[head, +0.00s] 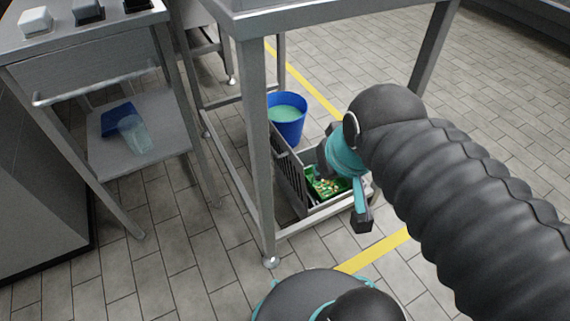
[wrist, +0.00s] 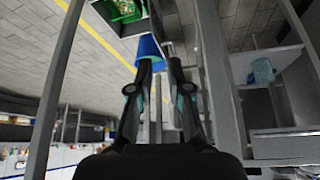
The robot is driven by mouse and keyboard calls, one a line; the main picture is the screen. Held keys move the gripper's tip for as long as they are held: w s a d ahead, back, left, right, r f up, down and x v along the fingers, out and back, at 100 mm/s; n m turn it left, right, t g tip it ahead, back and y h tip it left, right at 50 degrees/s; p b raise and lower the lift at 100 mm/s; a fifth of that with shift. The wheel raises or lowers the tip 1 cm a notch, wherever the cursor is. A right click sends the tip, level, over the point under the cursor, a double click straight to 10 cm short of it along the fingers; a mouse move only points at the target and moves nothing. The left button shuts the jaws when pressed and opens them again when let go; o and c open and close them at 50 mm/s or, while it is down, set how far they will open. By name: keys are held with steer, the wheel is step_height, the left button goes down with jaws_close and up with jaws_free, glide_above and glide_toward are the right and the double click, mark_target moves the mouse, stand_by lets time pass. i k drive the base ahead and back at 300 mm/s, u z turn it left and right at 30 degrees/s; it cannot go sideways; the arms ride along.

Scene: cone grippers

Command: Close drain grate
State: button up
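The drain grate is a dark slatted panel (head: 288,172) standing tilted open along the left side of the drain box (head: 318,208) under the steel table. Green material with pale bits (head: 325,184) lies inside the box. In the wrist view the green contents (wrist: 122,10) show at the top. My gripper (wrist: 162,66) has its two dark fingers apart, with a gap between them and nothing visibly held. In the head view my wrist and a dark finger (head: 362,218) are at the right of the box, hiding part of it. Contact with the grate cannot be told.
A blue bucket (head: 286,122) with greenish liquid stands behind the box. Steel table legs (head: 256,150) rise close to the left. A steel cart (head: 110,165) at the left holds a blue item and a clear cup. Tiled floor at the right is open.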

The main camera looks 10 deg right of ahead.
mark_target(290, 166)
steer(key=u, duration=0.5)
steer(key=k, duration=0.6)
steer(key=u, duration=0.7)
steer(key=i, duration=0.9)
steer(key=z, duration=0.75)
